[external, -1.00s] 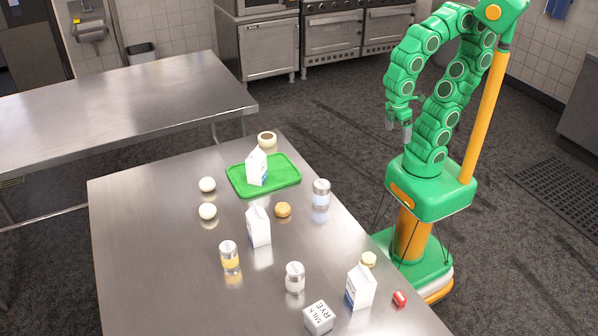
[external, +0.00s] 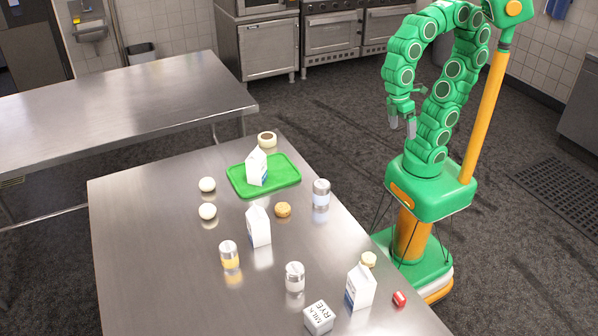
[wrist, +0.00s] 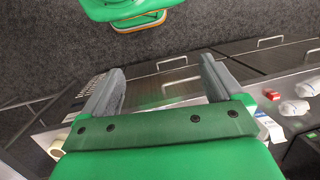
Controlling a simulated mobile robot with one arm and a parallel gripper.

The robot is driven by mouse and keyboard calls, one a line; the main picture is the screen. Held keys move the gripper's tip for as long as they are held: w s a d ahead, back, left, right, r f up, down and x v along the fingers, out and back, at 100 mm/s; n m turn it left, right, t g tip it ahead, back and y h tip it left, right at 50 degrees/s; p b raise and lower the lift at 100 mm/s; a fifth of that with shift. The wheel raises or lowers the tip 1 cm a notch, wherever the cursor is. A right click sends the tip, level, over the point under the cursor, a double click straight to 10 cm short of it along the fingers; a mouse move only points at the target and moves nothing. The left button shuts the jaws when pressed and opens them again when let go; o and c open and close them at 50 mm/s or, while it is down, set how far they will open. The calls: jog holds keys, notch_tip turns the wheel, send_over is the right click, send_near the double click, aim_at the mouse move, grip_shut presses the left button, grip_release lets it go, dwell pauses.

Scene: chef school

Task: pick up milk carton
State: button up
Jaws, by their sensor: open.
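Several white milk cartons stand on the near steel table. One carton (external: 256,167) is upright on a green tray (external: 286,178). Another carton (external: 258,226) stands near the middle, and a third carton (external: 360,287) stands near the right edge. A white box-shaped carton (external: 318,317) with lettering is at the front. My gripper (external: 402,125) hangs beyond the table's right edge, open, empty and apart from every carton. In the wrist view, its spread fingers (wrist: 161,65) have nothing between them, and a white carton (wrist: 268,125) is partly seen at right.
A second, empty table (external: 110,105) stands behind.

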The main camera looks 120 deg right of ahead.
aim_at(367, 288)
jog(key=w+a+r+m+y, duration=0.3)
jog(key=w+a+m+y, duration=0.3)
jog(key=w+a, duration=0.8)
jog(key=w+a+r+m+y, duration=0.2)
jog(key=w+a+m+y, duration=0.3)
jog(key=w+a+y, duration=0.8)
jog(key=w+a+f+m+t+h, duration=0.1)
jog(key=w+a+f+m+t, duration=0.1)
jog(key=w+a+f+m, duration=0.3)
jog(key=w+f+m+t+h, duration=0.1)
jog(key=w+m+t+h, duration=0.1)
jog(key=w+m, duration=0.35)
notch_tip(367, 288, down, 15)
jog(key=w+n, duration=0.1)
jog(key=n, duration=0.1)
jog(key=shift+w+a, duration=0.25)
jog(key=shift+a, duration=1)
jog(key=shift+w+a, duration=0.2)
jog(key=shift+a, duration=1)
